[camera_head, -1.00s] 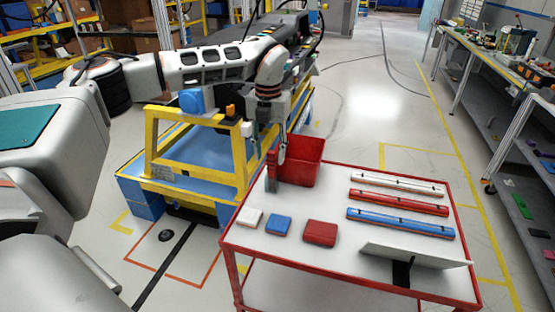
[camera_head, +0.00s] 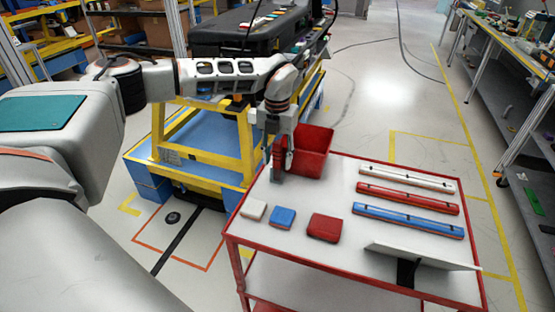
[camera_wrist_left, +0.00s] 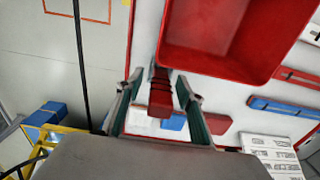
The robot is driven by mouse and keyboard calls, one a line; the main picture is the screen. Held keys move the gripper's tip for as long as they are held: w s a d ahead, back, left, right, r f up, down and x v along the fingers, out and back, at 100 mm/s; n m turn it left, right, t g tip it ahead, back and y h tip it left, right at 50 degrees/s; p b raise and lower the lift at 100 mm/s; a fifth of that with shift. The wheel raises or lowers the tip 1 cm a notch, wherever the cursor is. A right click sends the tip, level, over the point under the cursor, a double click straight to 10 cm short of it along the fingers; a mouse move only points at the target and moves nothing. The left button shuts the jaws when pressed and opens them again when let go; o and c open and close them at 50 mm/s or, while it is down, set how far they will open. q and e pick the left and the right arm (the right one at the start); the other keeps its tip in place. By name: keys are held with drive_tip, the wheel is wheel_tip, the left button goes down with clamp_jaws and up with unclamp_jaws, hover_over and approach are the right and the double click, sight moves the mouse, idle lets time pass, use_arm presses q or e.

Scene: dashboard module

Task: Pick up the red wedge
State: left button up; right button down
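The red wedge (camera_wrist_left: 160,100) is a narrow dark-red piece. In the left wrist view it lies between the two fingers of my left gripper (camera_wrist_left: 160,82), beside the red bin. The fingers look apart, with a strip of white table showing between the left finger and the wedge. In the head view my left gripper (camera_head: 282,172) points down at the back left of the red-edged table, close to the bin, and its fingers partly hide the wedge. Contact with the wedge is not clear. My right gripper is not in view.
The red bin (camera_head: 316,148) stands just right of my left gripper. White (camera_head: 253,210), blue (camera_head: 282,217) and red (camera_head: 324,228) blocks lie in front. White, red and blue bars (camera_head: 408,220) and a tilted panel (camera_head: 420,256) occupy the right side. A yellow-framed cart (camera_head: 200,175) stands behind left.

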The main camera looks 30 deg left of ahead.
use_arm(q)
drive_tip(key=shift+f, duration=0.1)
drive_tip(key=shift+c, duration=0.5)
clamp_jaws()
